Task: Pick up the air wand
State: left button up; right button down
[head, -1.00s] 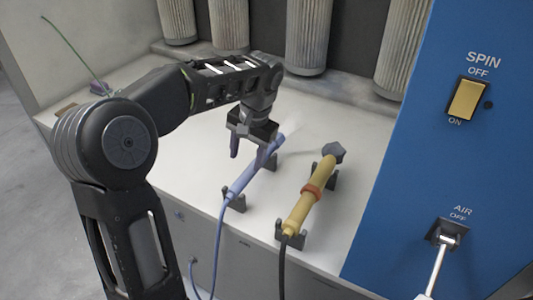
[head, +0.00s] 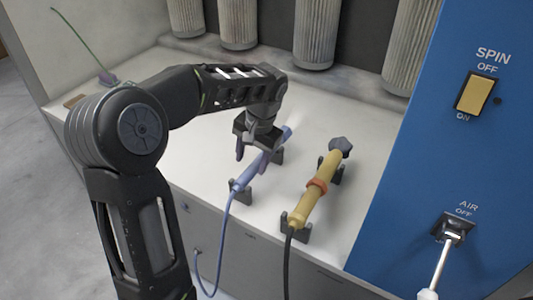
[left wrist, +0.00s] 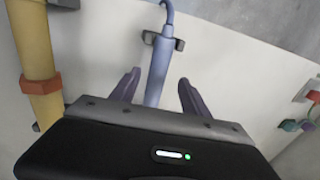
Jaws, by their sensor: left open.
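The slim blue wand (head: 246,178), which I take for the air wand, lies tilted in two dark holders on the white bench, its blue hose hanging over the front edge. A faint pale mist shows near its far tip. My left gripper (head: 252,160) is open above it, hiding part of its middle. In the left wrist view, the blue wand (left wrist: 158,68) runs between the two spread fingers of the left gripper (left wrist: 159,78), with gaps on both sides. My right gripper is not in view.
A thicker yellow wand (head: 313,195) with an orange ring lies in holders (head: 297,229) to the right. A blue panel (head: 410,185) carries a SPIN switch (head: 475,95) and an AIR lever (head: 438,266). Ribbed grey filters (head: 317,35) hang behind the bench.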

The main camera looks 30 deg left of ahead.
aim_at(251, 170)
pick_arm(q)
jog(key=f, duration=0.4)
jog(key=shift+a, duration=0.2)
dwell(0.3)
grip_shut()
dwell(0.4)
